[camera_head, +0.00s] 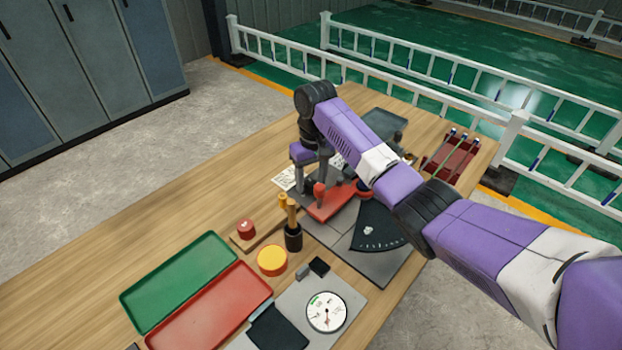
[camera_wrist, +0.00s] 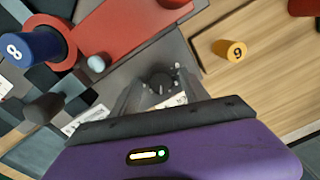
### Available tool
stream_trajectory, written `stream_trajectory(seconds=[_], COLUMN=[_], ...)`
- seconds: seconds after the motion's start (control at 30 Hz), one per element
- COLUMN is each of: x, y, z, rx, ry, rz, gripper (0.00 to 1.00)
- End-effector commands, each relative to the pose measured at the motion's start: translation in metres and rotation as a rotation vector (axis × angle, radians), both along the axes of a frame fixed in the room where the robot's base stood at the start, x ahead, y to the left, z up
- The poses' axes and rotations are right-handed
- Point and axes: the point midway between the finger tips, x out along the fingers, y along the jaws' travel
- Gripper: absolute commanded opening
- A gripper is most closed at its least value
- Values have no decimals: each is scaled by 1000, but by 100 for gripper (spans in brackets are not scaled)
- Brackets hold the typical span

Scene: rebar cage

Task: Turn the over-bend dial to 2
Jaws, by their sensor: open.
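My gripper (camera_head: 312,180) points down over the bending bench at the back edge of its red arm (camera_head: 332,206). In the wrist view my gripper (camera_wrist: 160,90) is open. Its two grey fingers stand either side of a small dark round knob (camera_wrist: 158,82) with pale marks around it, which may be the over-bend dial. I cannot read its number, or tell whether the fingers touch it. In the head view my gripper and arm hide this spot. A separate white round dial (camera_head: 326,312) with a pointer lies on a grey plate at the front.
A blue cylinder marked 8 (camera_wrist: 32,47) stands left of the fingers, and a yellow one (camera_wrist: 232,50) lies right on wood. The bench has a black scale fan (camera_head: 378,230). Green (camera_head: 180,282) and red (camera_head: 208,308) trays sit front left. The table's left side is clear.

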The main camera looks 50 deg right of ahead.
Motion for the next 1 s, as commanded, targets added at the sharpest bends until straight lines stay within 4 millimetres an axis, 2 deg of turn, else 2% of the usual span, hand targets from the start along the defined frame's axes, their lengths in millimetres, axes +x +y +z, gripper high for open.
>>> stream_trajectory(seconds=[0.07, 0.3, 0.37, 0.73, 1.0], x=[0, 0, 0, 0, 1], y=[0, 0, 0, 0, 0], z=[0, 0, 0, 2, 3], rx=[0, 0, 0, 0, 0], ry=[0, 0, 0, 1, 0], rz=[0, 0, 0, 53, 234], gripper=[53, 8, 0, 0, 0])
